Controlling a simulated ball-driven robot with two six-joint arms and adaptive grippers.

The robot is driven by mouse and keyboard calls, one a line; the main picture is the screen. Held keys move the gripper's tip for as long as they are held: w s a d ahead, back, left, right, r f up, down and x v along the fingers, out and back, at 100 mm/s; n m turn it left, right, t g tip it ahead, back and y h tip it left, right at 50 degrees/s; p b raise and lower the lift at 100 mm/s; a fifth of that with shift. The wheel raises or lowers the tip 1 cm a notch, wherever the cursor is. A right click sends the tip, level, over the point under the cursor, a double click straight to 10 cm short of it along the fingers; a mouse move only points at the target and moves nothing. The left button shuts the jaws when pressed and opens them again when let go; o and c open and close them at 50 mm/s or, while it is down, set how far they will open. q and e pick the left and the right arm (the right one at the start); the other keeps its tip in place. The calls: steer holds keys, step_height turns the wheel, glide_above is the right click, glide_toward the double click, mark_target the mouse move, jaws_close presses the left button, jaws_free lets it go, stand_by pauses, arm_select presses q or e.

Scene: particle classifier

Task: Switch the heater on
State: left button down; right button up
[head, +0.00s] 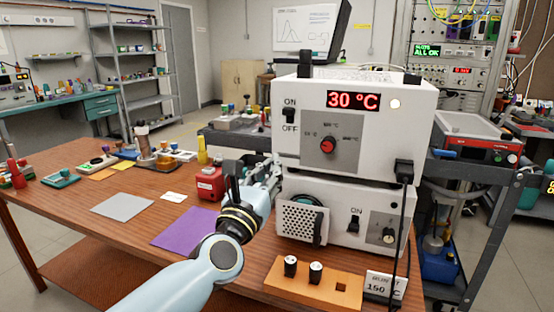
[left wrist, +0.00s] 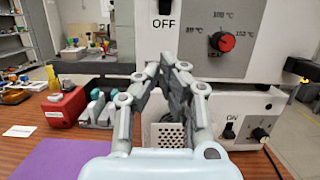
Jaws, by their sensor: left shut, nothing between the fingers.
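The upper white unit (head: 370,105) has a lit red display (head: 353,100) reading 30 °C, a black ON/OFF switch (head: 291,116) and a red knob (head: 328,145). The switch's lower end shows at the top of the left wrist view (left wrist: 165,6); its position is too small to tell. A lower white unit (head: 340,228) has a round vent and its own black switch (head: 353,224) under an ON label; it also shows in the left wrist view (left wrist: 229,130). My left gripper (head: 273,168) is shut and empty, in front of the units' left side, below the upper switch. My right gripper is out of view.
A wooden holder (head: 300,289) with two vials and a 150 °C card (head: 385,286) stand before the lower unit. A black cable (head: 405,190) hangs at its right. A red box (head: 207,184) and purple sheet (head: 184,229) lie left of the arm.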

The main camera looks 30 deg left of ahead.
arm_select(q)
steer(key=shift+v, duration=1.15)
